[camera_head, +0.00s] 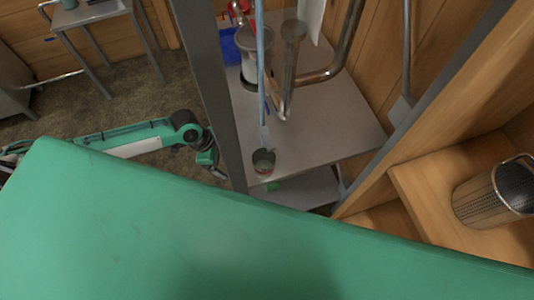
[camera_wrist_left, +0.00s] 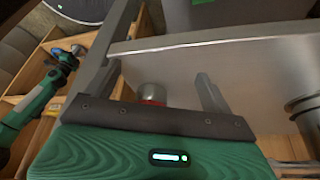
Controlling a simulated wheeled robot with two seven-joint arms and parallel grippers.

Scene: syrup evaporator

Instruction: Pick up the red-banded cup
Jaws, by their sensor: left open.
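A small dark cup (camera_head: 263,161) with a faint reddish tint stands near the front edge of the grey metal table (camera_head: 330,130) in the head view. My left gripper (camera_head: 209,160) is to the left of the table, beyond a grey post and apart from the cup. In the left wrist view my left gripper (camera_wrist_left: 157,70) is open, its two fingers apart. A pale cup with a red band (camera_wrist_left: 152,95) shows between the fingers, its lower part hidden by the dark gripper plate. I cannot tell whether the fingers touch it. My right gripper is not in view.
A grey post (camera_head: 215,80) rises beside the table's left side. Metal pipes (camera_head: 293,45) and a light blue rod (camera_head: 262,60) stand above the table. A perforated metal container (camera_head: 490,195) sits on a wooden shelf (camera_head: 420,185) at right. A small side table (camera_head: 95,14) is at upper left.

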